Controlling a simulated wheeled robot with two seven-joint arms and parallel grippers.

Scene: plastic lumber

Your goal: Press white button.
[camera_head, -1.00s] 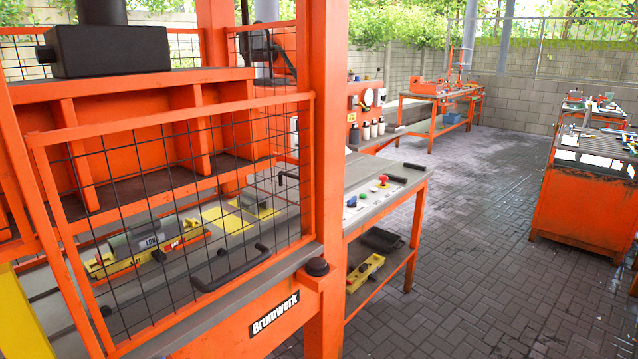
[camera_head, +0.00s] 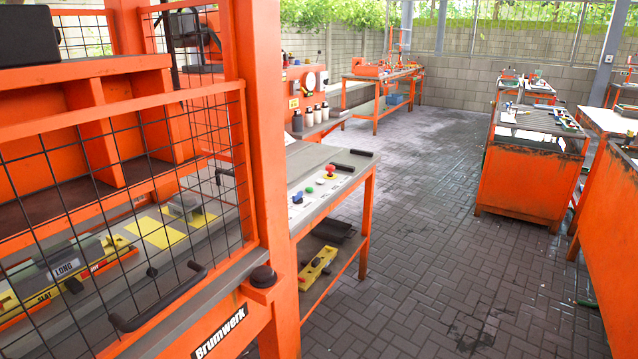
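A control panel (camera_head: 306,200) with small coloured buttons lies on the side table right of the orange press frame. A blue button (camera_head: 298,197), a green button (camera_head: 309,189) and a red mushroom button (camera_head: 331,171) stand out on it. A small pale spot between the green and red ones (camera_head: 320,181) looks like the white button, but it is too small to be sure. Neither of my grippers is in the head view.
The orange press with its mesh gate (camera_head: 120,200) and black handle (camera_head: 160,305) fills the left. A yellow tool (camera_head: 318,268) lies on the table's lower shelf. Paved floor (camera_head: 410,230) is open at centre right; orange workbenches (camera_head: 530,175) stand beyond.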

